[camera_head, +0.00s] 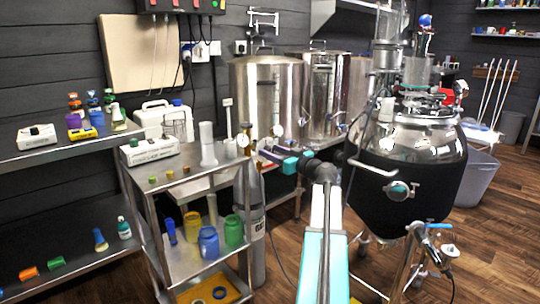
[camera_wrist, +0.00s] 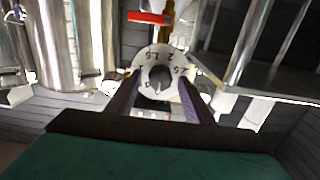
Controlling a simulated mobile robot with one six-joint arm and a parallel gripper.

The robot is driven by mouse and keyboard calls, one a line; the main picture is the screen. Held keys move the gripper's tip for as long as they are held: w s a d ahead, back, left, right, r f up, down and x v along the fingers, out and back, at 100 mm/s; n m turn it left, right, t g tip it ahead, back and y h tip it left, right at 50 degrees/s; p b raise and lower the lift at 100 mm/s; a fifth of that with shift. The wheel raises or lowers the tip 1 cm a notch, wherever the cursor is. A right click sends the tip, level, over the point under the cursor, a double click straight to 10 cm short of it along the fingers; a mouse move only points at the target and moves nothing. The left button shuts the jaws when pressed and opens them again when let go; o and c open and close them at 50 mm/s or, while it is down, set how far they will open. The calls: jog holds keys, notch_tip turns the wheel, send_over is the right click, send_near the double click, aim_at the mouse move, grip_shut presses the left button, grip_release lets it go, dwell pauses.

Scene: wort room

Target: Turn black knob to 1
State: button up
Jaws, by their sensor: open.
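The black knob (camera_wrist: 160,77) is in the middle of a round white dial (camera_wrist: 150,62) with printed numbers around it, in the wrist view. My gripper (camera_wrist: 160,80) is open, its two dark fingers pointing at the dial, one to each side of the knob. Whether either finger touches the knob I cannot tell. In the head view my gripper (camera_head: 262,152) is beside the fittings on top of a grey gas cylinder (camera_head: 256,238); the knob itself is not clear there. Which number the knob points to is too blurred to tell.
A red handle (camera_wrist: 150,17) is just above the dial in the wrist view. A metal shelf cart (camera_head: 190,187) with jars is left of the cylinder. Steel tanks (camera_head: 268,92) stand behind, and a large black-jacketed vessel (camera_head: 425,180) is on the right.

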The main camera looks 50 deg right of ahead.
jog(key=shift+w, duration=0.1)
jog(key=shift+c, duration=0.2)
jog(key=c, duration=1)
jog(key=shift+a+r, duration=0.1)
